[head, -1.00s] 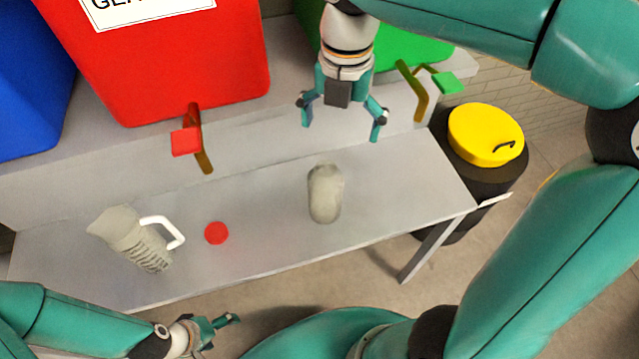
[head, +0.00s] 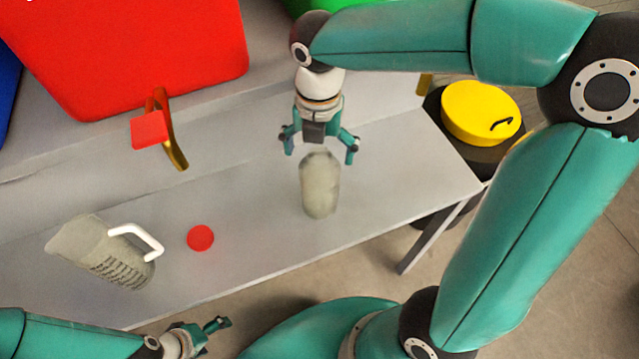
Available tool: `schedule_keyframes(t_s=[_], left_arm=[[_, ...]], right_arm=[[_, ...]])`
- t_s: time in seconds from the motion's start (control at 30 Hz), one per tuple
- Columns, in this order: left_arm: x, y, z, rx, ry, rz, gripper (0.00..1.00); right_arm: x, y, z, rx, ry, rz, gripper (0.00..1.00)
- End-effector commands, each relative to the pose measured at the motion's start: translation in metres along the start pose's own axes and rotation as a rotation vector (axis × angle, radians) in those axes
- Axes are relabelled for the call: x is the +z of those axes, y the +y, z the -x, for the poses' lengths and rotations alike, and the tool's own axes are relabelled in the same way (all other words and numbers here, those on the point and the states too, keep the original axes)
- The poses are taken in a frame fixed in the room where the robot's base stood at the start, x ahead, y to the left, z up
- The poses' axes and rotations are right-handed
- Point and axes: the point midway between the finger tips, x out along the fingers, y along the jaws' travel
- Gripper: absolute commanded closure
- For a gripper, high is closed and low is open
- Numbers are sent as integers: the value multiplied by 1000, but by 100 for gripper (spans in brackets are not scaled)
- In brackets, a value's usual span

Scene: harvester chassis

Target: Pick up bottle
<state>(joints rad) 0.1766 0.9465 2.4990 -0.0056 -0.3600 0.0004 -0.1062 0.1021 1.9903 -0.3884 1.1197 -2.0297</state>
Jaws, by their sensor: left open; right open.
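A pale grey-green bottle (head: 320,188) lies or stands on the grey table in the head view; from this angle I cannot tell which. My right gripper (head: 318,158) is open right at the bottle's far end, its two fingers spread to either side of it. I cannot tell whether they touch it. My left gripper (head: 222,336) is open and empty at the bottom, off the table's front edge.
A pale jug with a white handle (head: 105,252) and a red disc (head: 200,238) are on the grey table (head: 395,180), left of the bottle. A red bin (head: 150,50) stands behind. A yellow-lidded black barrel (head: 480,112) is at right.

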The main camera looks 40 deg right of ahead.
Motion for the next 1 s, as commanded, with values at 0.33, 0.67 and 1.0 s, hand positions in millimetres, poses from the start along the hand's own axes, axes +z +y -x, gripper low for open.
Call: schedule_keyframes(t_s=[0.33, 0.67, 1.0], left_arm=[[0, 0, -1, 0, 0, 0, 18], [0, -1, -4, 0, 0, 0, 18], [0, -1, -4, 0, 0, 0, 18]], right_arm=[[0, -1, -28, -2, 0, -1, 0], [0, -1, -72, -2, 2, -2, 0], [0, -1, -76, 1, -1, -2, 7]])
